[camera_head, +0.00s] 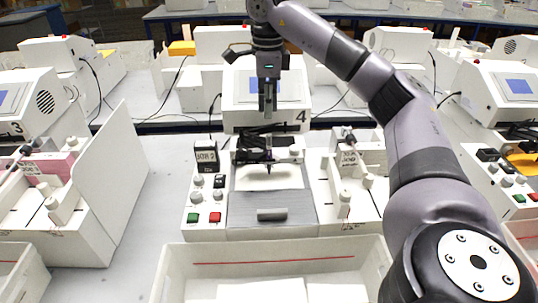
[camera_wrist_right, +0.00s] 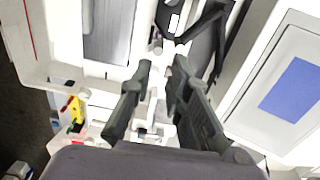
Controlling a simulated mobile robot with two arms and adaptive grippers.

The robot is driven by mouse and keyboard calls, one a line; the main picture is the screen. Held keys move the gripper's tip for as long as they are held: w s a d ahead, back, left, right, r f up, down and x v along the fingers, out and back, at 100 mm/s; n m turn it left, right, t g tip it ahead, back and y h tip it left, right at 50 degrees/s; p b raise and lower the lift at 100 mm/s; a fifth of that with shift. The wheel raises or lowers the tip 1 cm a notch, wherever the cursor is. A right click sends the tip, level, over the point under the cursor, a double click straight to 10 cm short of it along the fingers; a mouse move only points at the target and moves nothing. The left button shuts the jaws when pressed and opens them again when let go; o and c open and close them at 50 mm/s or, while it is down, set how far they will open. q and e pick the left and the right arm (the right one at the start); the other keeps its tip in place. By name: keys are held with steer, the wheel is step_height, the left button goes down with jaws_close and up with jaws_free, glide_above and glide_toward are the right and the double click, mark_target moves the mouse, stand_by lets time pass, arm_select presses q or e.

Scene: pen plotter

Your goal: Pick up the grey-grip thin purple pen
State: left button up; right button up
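My right gripper (camera_head: 268,108) points down from above, over the black carriage (camera_head: 265,137) of the plotter marked 4. In the right wrist view, my right gripper (camera_wrist_right: 163,64) has its two dark fingers apart, with no object clearly held between them. A thin upright pen-like piece (camera_head: 268,167) with a dark tip hangs below the carriage, under the gripper and apart from it. In the wrist view a small purplish piece (camera_wrist_right: 157,34) shows beyond the fingertips, at the carriage. Grip colour and full shape are too small to tell. My left gripper is not in view.
The plotter has a grey plate (camera_head: 270,190) with a handle, and green (camera_head: 193,217) and red (camera_head: 215,217) buttons. A white open tray (camera_head: 270,248) lies in front. A white upright panel (camera_head: 110,175) stands at left. Similar stations stand on both sides.

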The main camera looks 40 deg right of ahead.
mark_target(269, 135)
step_height(269, 135, down, 4)
steer(key=shift+f+b, duration=0.25)
steer(key=shift+b, duration=0.35)
steer(key=f+p, duration=0.2)
steer(key=f, duration=0.4)
steer(key=shift+s, duration=0.2)
steer(key=shift+f, duration=0.5)
jaws_close()
